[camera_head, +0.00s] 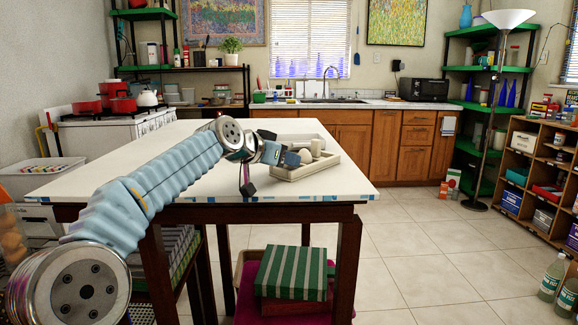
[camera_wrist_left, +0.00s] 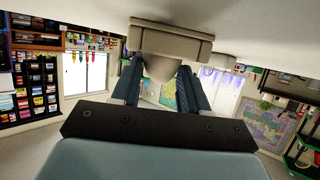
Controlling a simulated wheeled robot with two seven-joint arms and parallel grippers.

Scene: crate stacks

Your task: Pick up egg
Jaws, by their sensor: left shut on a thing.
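My left arm reaches in from the left over the white table, and my left gripper (camera_head: 297,157) is at a cream tray (camera_head: 318,167) near the table's right end. In the left wrist view, which is upside down, the gripper (camera_wrist_left: 160,78) has a pale rounded egg (camera_wrist_left: 161,68) between its two dark blue fingers. The tray (camera_wrist_left: 172,44) shows just beyond the egg. In the head view small pale rounded things (camera_head: 317,146) show at the fingertips; which one is held is hard to tell. My right gripper is out of view.
The white table top (camera_head: 130,170) is mostly clear on the left. Another pale tray (camera_head: 300,137) lies behind the gripper. A green striped box (camera_head: 292,272) is under the table. A stove with red pots (camera_head: 118,96) stands at the left; the floor to the right is open.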

